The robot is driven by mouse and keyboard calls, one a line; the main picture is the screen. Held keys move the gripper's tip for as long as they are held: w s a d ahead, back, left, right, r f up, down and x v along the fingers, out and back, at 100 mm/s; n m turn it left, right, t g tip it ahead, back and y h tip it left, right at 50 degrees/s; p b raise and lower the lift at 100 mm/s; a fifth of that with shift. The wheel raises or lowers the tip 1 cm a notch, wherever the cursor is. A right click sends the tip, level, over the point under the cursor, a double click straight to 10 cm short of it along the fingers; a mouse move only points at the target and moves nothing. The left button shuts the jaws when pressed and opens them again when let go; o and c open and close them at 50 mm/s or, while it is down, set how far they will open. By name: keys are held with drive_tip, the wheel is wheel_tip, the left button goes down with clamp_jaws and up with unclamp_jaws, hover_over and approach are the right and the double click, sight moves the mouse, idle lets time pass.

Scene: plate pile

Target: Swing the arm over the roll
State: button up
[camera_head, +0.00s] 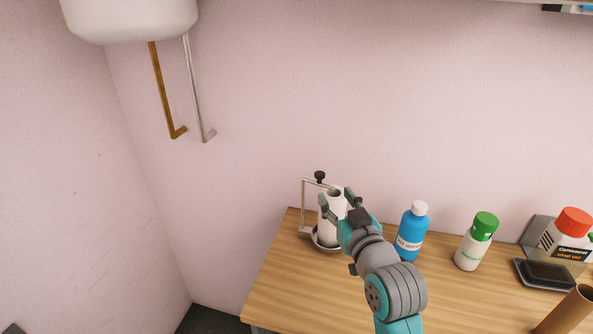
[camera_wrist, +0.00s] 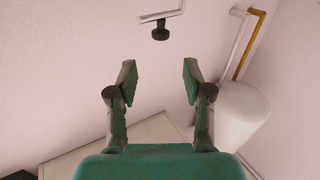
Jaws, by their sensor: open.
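The white paper roll (camera_head: 328,229) stands upright on a metal holder (camera_head: 304,206) with a round base, near the table's left back corner. My gripper (camera_head: 337,199) is open, and in the camera_head view its fingers overlap the upper part of the roll. I cannot tell whether they touch it. In the wrist view my gripper (camera_wrist: 159,72) shows two spread green fingers with nothing between them. The holder's bent arm with its black knob (camera_wrist: 160,31) shows beyond the fingertips. The roll is not visible in the wrist view. My forearm hides part of the table.
A blue bottle (camera_head: 412,231) stands just right of my gripper on the wooden table (camera_head: 277,285). Further right are a green-capped bottle (camera_head: 476,241), a red-capped container (camera_head: 570,237), a black tray (camera_head: 544,274) and a brown tube (camera_head: 568,312). A white tank (camera_head: 131,17) hangs upper left.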

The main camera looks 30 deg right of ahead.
sight(322, 176)
drive_tip(key=shift+m, duration=0.5)
drive_tip(key=x, duration=1.1)
clamp_jaws()
